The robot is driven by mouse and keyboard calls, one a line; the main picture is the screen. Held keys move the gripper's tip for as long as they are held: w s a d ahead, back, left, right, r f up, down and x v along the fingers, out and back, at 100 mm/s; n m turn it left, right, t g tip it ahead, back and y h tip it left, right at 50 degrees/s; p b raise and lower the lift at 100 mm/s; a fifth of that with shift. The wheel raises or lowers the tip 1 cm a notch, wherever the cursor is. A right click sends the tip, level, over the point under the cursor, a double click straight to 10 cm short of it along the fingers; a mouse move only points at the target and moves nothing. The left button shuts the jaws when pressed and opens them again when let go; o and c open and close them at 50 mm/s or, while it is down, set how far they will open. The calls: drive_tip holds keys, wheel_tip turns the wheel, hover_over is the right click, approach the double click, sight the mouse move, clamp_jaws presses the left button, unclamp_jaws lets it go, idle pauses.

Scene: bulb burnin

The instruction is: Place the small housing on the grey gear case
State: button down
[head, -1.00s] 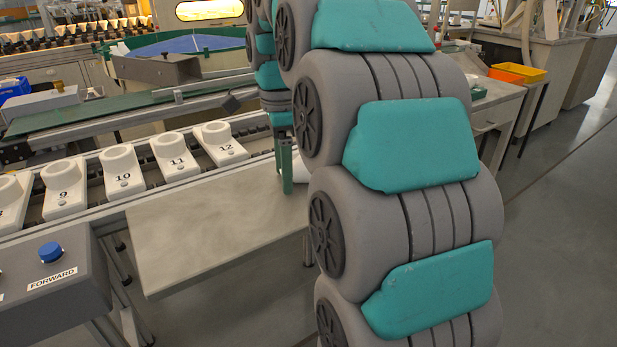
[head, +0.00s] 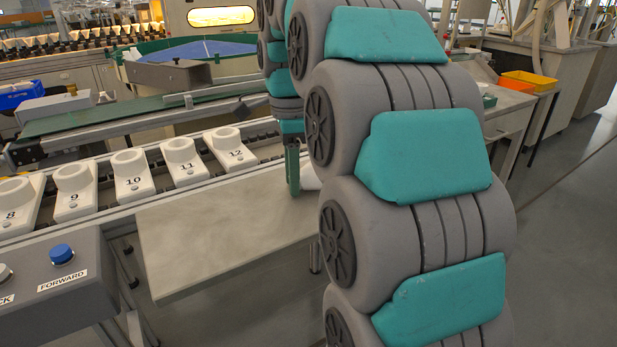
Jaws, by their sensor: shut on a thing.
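My gripper (head: 293,180) is low over the right part of the pale grey table, with green fingers pointing down. Its far side is hidden by my arm. A white piece (head: 309,178) shows just right of the fingers, mostly hidden behind my arm. It may be the small housing, but its shape cannot be told. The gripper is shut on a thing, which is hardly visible. I cannot pick out the grey gear case for sure. A dark grey box-like part (head: 168,75) stands beyond the green belt.
The pale grey table (head: 220,230) is bare left of my gripper. White numbered holders (head: 183,163) stand in a row on a conveyor behind it. A control box with a blue FORWARD button (head: 62,253) is at left. Orange and yellow bins (head: 530,82) are at right.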

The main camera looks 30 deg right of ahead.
drive_tip(key=shift+r, duration=0.1)
drive_tip(key=shift+w+r, duration=0.1)
drive_tip(key=shift+r, duration=1.6)
drive_tip(key=s+a, duration=0.3)
drive_tip(key=a, duration=0.1)
drive_tip(key=s+a+r, duration=0.1)
drive_tip(key=s+a, duration=0.6)
drive_tip(key=a, duration=0.1)
drive_tip(key=shift+s+a+r, duration=0.15)
drive_tip(key=shift+r, duration=0.05)
drive_tip(key=shift+a, duration=0.15)
